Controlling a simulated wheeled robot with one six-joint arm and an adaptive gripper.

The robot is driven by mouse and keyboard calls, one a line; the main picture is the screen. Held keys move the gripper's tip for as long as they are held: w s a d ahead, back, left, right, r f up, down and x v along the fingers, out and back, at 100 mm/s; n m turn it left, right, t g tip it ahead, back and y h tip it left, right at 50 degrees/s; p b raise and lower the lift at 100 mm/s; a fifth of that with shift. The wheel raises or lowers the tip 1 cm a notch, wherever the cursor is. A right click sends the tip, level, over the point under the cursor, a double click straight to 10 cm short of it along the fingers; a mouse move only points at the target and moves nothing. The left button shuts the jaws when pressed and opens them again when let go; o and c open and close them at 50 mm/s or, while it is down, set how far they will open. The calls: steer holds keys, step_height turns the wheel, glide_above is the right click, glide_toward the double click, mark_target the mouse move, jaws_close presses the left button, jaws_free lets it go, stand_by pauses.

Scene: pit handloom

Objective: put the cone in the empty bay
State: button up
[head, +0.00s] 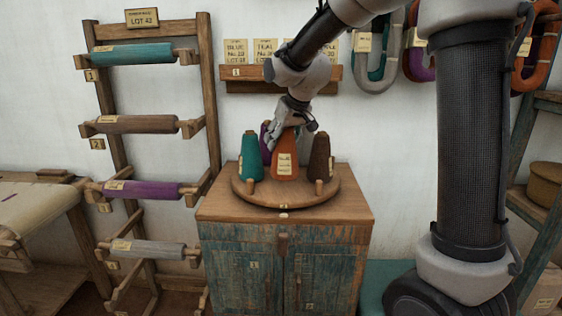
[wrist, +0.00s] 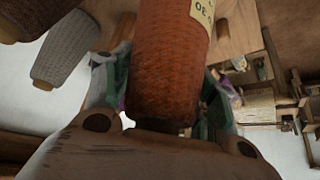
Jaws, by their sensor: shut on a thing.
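An orange cone (head: 286,160) with a pale label stands upright at the middle of the round wooden turntable (head: 285,201) in the head view. My gripper (head: 288,134) comes down from above and is shut around its upper part. In the wrist view the orange cone (wrist: 165,65) fills the space between my two fingers (wrist: 160,100). I cannot tell whether its base touches the turntable. A teal cone (head: 251,157) stands to its left and a dark brown cone (head: 320,160) to its right. A purple cone (head: 265,136) is mostly hidden behind. I cannot make out which bay is empty.
The turntable sits on a worn blue cabinet (head: 284,255). A rack (head: 150,125) of coloured rolls stands at the left. A wall shelf (head: 262,87) with lot cards is behind my arm. Yarn hanks (head: 380,58) hang to its right. The cabinet top's front is clear.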

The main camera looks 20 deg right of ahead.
mark_target(290, 135)
steer(key=shift+f, duration=2.4)
steer(key=o, duration=1.5)
steer(key=shift+f, duration=0.1)
steer(key=shift+c, duration=0.2)
steer(key=v, duration=1.2)
steer(key=s+d+f+m, duration=0.1)
steer(key=s+d, duration=0.3)
steer(key=s, duration=0.5)
steer(key=s+d+f+m+g+h, duration=0.1)
steer(key=s+d, duration=0.3)
steer(key=s, duration=0.6)
steer(key=s+d+f+m+g, duration=0.1)
steer(key=s+d, duration=0.3)
steer(key=s, duration=0.6)
steer(key=shift+d+f+h, duration=0.3)
steer(key=shift+f+h, duration=0.1)
steer(key=shift+f, duration=0.3)
steer(key=shift+s, duration=0.15)
